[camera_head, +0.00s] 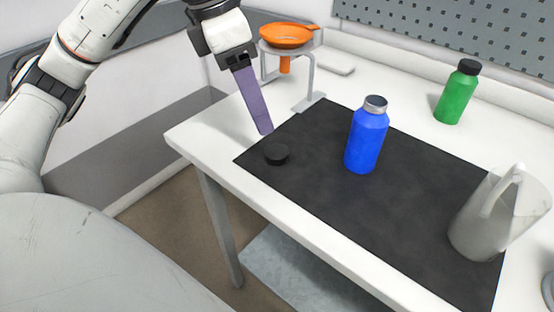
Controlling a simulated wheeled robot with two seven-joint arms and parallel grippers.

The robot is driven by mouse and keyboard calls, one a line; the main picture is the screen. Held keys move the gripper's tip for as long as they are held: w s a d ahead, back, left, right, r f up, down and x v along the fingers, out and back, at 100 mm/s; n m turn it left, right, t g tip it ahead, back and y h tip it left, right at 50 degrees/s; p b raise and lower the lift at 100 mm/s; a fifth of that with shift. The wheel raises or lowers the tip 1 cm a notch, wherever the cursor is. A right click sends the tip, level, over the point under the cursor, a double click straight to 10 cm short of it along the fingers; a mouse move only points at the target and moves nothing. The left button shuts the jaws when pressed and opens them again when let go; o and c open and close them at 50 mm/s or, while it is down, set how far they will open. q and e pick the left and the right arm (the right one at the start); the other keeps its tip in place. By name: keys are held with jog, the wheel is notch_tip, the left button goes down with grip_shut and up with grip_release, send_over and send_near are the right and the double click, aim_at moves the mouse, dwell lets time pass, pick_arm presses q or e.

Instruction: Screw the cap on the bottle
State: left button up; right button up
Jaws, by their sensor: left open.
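A blue bottle (366,141) stands upright on a black mat (350,220) on the white table. Its silver-grey neck at the top has no black cap on it. A black cap (277,154) lies on the mat near its left corner, to the left of the blue bottle. My left gripper (265,131) points down just above and behind the cap, apart from it. It is open and empty; its purple fingers overlap in this view, so the gap is hidden. My right gripper is not in view.
A green bottle (454,97) with a black cap stands at the back right. A translucent grey pitcher (480,225) stands at the mat's right side. An orange dish (288,36) sits in a grey stand (309,82) behind my left gripper.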

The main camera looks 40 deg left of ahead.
pick_arm(q)
send_over(276, 151)
jog(key=s+a, duration=0.1)
jog(key=s, duration=0.1)
jog(key=shift+s+a+x, duration=0.1)
jog(key=shift+a+x, duration=0.05)
jog(key=shift+x, duration=0.65)
jog(key=shift+s+a+x, duration=0.1)
jog(key=shift+a+x, duration=0.05)
jog(key=shift+x, duration=0.6)
jog(key=shift+s+a+x, duration=0.1)
jog(key=shift+a+x, duration=0.05)
jog(key=shift+x, duration=0.65)
jog(key=shift+f, duration=0.25)
jog(key=x, duration=0.5)
jog(key=shift+w+b, duration=0.15)
jog(key=shift+b, duration=0.15)
jog(key=c, duration=1.1)
